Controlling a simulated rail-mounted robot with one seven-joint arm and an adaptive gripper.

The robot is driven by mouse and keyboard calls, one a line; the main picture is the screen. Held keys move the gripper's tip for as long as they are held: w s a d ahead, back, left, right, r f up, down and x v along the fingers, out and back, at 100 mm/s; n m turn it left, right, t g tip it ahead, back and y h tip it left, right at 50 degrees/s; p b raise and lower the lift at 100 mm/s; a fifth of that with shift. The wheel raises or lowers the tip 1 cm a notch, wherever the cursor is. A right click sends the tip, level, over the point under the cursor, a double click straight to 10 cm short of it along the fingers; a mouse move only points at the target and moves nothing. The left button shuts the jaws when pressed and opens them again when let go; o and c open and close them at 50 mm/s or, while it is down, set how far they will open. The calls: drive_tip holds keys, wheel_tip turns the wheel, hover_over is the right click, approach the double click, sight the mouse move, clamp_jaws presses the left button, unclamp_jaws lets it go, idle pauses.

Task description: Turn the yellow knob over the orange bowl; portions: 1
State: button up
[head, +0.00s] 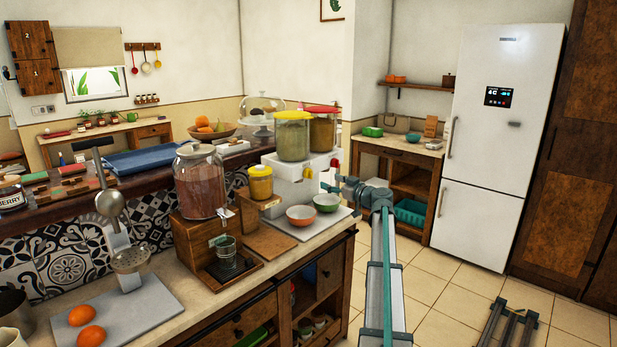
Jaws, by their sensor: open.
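A white dispenser (287,170) stands on the counter with two clear canisters on top. The left canister (293,137) has a yellow-green lid, the right one (322,129) a red lid. The small yellow knob (308,172) is on the dispenser front under the left canister. The orange bowl (300,215) sits below it on a grey board (311,228); its inside is pale and I cannot make out any contents. My gripper (327,181) is open, just right of the yellow knob and apart from it, above the bowls.
A red knob (334,163) is close to my gripper on the right side of the dispenser. A green bowl (326,202) stands beside the orange one. A yellow-lidded jar (260,182) and a large brown-filled drink dispenser (201,183) stand to the left.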

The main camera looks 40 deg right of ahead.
sight(312, 174)
drive_tip(key=w+p, duration=0.1)
drive_tip(key=w, duration=0.2)
drive_tip(key=w+p, duration=0.1)
drive_tip(key=w, duration=0.2)
drive_tip(key=w+a+p, duration=0.1)
drive_tip(key=w, duration=0.2)
drive_tip(key=shift+w, duration=0.25)
drive_tip(key=shift+w+f, duration=0.1)
drive_tip(key=shift+w, duration=0.6)
drive_tip(key=c, duration=1.1)
drive_tip(key=shift+c, duration=0.2)
